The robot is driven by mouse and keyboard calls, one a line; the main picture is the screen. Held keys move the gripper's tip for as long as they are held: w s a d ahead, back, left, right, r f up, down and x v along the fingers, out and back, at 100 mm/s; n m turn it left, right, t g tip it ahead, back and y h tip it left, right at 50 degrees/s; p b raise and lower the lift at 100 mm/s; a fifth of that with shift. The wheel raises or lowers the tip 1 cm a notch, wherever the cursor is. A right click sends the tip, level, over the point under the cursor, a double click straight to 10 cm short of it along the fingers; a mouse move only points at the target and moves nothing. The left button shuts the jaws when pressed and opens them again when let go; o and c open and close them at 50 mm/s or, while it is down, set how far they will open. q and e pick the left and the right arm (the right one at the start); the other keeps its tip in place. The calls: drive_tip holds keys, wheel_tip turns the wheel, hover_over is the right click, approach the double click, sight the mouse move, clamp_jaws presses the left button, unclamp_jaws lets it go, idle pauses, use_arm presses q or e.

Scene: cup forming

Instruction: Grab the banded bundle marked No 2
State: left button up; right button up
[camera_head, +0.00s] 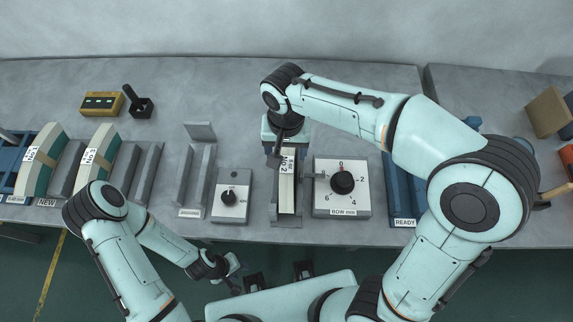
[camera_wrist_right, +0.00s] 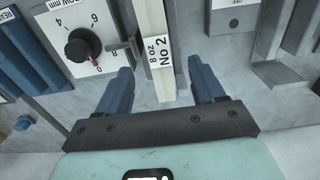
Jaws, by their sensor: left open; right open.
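The banded bundle marked No 2 (camera_head: 287,190) is a pale, narrow strip standing in a grey fixture (camera_head: 287,222). In the right wrist view, the bundle (camera_wrist_right: 149,18) carries a white label reading "8 oz No 2". My right gripper (camera_head: 284,146) is at the back end of this bundle. In the right wrist view its open blue-grey fingers (camera_wrist_right: 163,86) stand on both sides of the bundle's end, with gaps between, and hold nothing. My left gripper (camera_head: 234,268) is open and empty, low in front of the table's front edge.
A dial box marked "BOW mm" (camera_head: 342,208) is right of the fixture and a smaller knob box (camera_head: 231,207) left of it. Two labelled bundles (camera_head: 38,165) (camera_head: 95,165) stand at left. A blue READY rack (camera_head: 401,190) is at right.

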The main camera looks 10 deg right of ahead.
sight(286, 166)
wheel_tip(286, 166, down, 5)
drive_tip(key=shift+s+r, duration=0.1)
drive_tip(key=shift+s, duration=0.05)
drive_tip(key=shift+d+f+b, duration=0.15)
drive_tip(key=shift+f+b, duration=0.05)
drive_tip(key=shift+f, duration=1.3)
drive_tip(key=shift+d+f+b, duration=0.1)
drive_tip(key=shift+f+b, duration=0.1)
drive_tip(key=shift+f, duration=1.3)
clamp_jaws()
drive_tip(key=shift+r, duration=0.15)
